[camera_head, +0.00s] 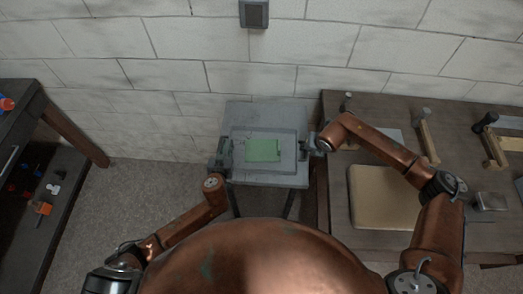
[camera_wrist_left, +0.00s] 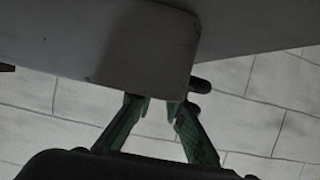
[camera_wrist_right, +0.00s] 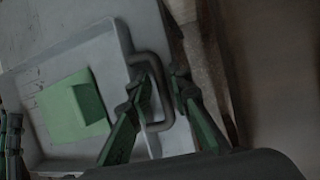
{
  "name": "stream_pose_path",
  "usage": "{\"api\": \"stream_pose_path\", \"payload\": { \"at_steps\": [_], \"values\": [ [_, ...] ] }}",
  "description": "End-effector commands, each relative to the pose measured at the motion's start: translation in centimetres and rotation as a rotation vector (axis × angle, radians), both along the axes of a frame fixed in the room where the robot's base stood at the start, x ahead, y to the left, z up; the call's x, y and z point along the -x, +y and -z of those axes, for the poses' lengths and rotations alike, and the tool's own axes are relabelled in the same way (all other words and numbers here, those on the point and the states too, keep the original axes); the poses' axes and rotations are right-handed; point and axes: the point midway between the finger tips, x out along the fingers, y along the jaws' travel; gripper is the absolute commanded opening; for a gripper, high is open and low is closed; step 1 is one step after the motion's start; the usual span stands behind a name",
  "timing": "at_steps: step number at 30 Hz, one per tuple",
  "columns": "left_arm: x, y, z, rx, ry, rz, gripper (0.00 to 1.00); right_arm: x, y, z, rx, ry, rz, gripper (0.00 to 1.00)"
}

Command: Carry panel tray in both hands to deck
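The panel tray (camera_head: 298,150) is shallow and grey, with a green panel (camera_head: 263,150) lying in it. It sits over a grey-topped stand (camera_head: 262,110); I cannot tell whether this is the deck. My left gripper (camera_head: 222,158) is at the tray's left side. In the left wrist view its fingers (camera_wrist_left: 160,108) are apart, close to a grey rounded plate (camera_wrist_left: 150,50). My right gripper (camera_head: 317,143) is at the tray's right side. In the right wrist view its fingers (camera_wrist_right: 160,85) stand apart on either side of the tray's handle (camera_wrist_right: 167,118).
A brown bench (camera_head: 335,215) stands on the right with a beige board (camera_head: 380,205), clamps and a small metal block (camera_head: 490,201). A dark shelf (camera_head: 25,210) stands at the left. The stone wall is close behind the stand. Carpet floor is free between shelf and stand.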

Motion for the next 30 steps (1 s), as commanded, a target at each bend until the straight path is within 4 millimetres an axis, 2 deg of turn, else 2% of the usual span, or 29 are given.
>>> {"api": "stream_pose_path", "payload": {
  "at_steps": [11, 15, 19, 30],
  "values": [
    [-0.42, 0.04, 0.15, 0.0, 0.0, -0.001, 0.11, -0.17, 0.09, 0.41, 0.0, 0.0, -0.001, 0.18],
    [-0.4, 0.05, 0.16, 0.0, 0.0, -0.001, 0.01, -0.16, 0.1, 0.4, 0.0, 0.0, -0.001, 0.08],
    [-0.4, 0.07, 0.16, 0.0, 0.0, -0.001, 0.0, -0.17, 0.09, 0.4, 0.0, 0.0, -0.001, 0.0],
    [-0.4, 0.11, 0.16, -0.001, 0.0, -0.002, 0.0, -0.18, 0.04, 0.39, 0.001, 0.0, 0.0, 0.0]
  ]
}}
